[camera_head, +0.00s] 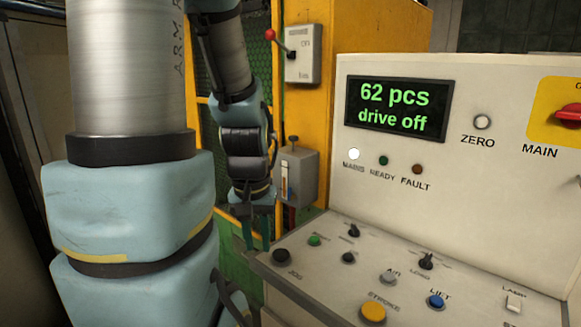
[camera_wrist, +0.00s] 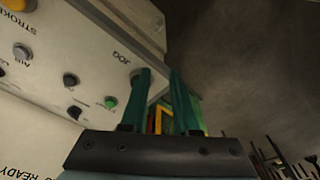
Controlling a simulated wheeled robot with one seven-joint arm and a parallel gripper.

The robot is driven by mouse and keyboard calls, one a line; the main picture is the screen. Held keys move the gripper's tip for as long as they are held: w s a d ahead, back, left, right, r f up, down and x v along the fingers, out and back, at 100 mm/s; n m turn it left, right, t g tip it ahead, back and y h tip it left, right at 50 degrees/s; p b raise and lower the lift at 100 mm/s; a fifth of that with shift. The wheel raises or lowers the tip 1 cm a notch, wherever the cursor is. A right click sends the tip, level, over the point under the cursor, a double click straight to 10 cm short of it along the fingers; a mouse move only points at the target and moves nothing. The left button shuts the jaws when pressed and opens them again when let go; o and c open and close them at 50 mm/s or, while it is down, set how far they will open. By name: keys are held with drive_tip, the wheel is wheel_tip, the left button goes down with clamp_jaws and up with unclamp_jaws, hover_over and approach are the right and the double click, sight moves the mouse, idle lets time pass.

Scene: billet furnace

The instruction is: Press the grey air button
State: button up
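The grey air button (camera_head: 388,279) sits on the sloped control desk, between the black knobs and the yellow stroke button. In the wrist view the air button (camera_wrist: 22,50) is near the left edge, beside its label. My gripper (camera_head: 258,244) hangs at the left edge of the desk, near the black jog button (camera_head: 281,256), well left of the air button. In the wrist view my gripper (camera_wrist: 160,76) has two green fingers with a gap between them. It is open and holds nothing. Nothing touches the air button.
The desk also has a green button (camera_head: 314,240), the yellow stroke button (camera_head: 373,312), a blue lift button (camera_head: 436,300), a long selector (camera_head: 426,262) and a lamp switch (camera_head: 513,302). The upright panel's display (camera_head: 396,108) reads "62 pcs drive off". A grey box (camera_head: 297,177) stands behind.

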clamp_jaws()
idle(0.8)
